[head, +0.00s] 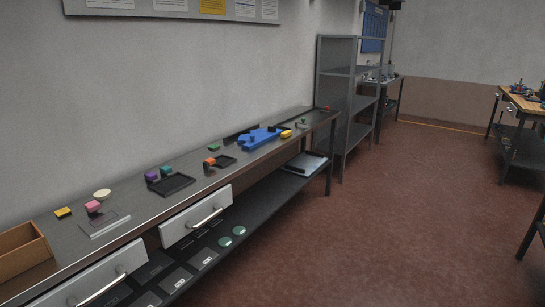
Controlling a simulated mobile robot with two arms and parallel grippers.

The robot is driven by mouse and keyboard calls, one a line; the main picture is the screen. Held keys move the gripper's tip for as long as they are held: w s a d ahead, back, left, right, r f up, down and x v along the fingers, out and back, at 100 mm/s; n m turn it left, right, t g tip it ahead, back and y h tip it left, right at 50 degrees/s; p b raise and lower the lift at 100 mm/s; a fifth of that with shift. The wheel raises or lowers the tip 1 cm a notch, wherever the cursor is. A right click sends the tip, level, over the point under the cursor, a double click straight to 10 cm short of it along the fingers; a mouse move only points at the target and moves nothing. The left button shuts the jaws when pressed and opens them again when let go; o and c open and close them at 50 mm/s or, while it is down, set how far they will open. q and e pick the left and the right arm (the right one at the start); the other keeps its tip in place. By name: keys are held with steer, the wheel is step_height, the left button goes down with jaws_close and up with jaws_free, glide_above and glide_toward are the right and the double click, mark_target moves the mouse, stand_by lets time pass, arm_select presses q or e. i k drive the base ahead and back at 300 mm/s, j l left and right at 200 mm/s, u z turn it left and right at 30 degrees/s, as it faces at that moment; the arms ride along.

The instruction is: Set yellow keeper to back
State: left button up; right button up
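Two yellow pieces show in the head view, both small at this distance. One yellow piece (286,134) is at the right end of a blue fixture (258,137) on the long workbench (140,205). The other, a flat yellow block (63,212), lies at the left end of the bench, near a wooden box. I cannot tell which one is the keeper, or how the farther piece is seated. Neither of my grippers is in view.
The bench holds a wooden box (22,249), a pink block (93,207), a cream disc (102,193), a black tray (173,184) and several small coloured blocks. Two drawers (196,216) protrude at the front. A grey shelf rack (338,90) stands beyond.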

mark_target(284, 135)
steer(key=i+z, duration=0.1)
steer(key=i, duration=0.7)
steer(key=i+j, duration=0.15)
steer(key=i, duration=0.7)
steer(key=i+u, duration=0.1)
steer(key=u, duration=0.35)
steer(key=i+l+u, duration=0.75)
steer(key=i+l, duration=0.55)
steer(key=l, duration=0.2)
